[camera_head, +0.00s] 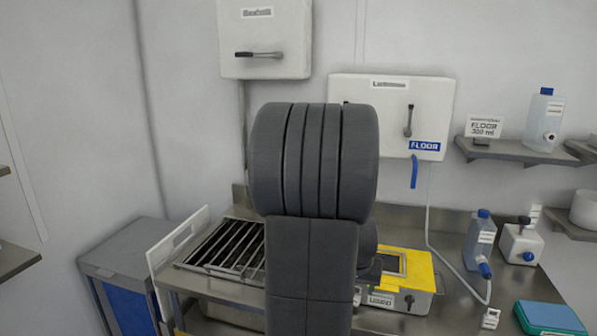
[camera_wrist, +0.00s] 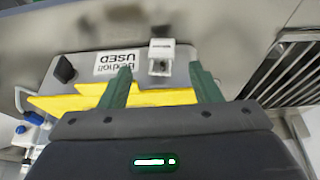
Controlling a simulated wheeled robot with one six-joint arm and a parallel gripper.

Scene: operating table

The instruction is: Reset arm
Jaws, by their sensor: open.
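My gripper (camera_wrist: 160,68) shows in the wrist view with its two green fingers spread apart and nothing between them. Beyond the fingers is a grey and yellow box with a white label reading "USED" (camera_wrist: 120,63), a black knob (camera_wrist: 65,69) and a small white block (camera_wrist: 161,57). I cannot tell how far above the box the fingers are. In the head view my dark grey arm fills the middle and hides my gripper. The yellow-topped box (camera_head: 418,278) stands on the metal counter just right of my arm.
A slatted metal rack (camera_head: 222,248) is left of my arm, with a blue and grey bin (camera_head: 128,262) further left. On the right are a bottle (camera_head: 480,240), a white canister (camera_head: 520,243) and a teal box (camera_head: 548,318). Wall boxes (camera_head: 265,40) and shelves (camera_head: 515,152) are behind.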

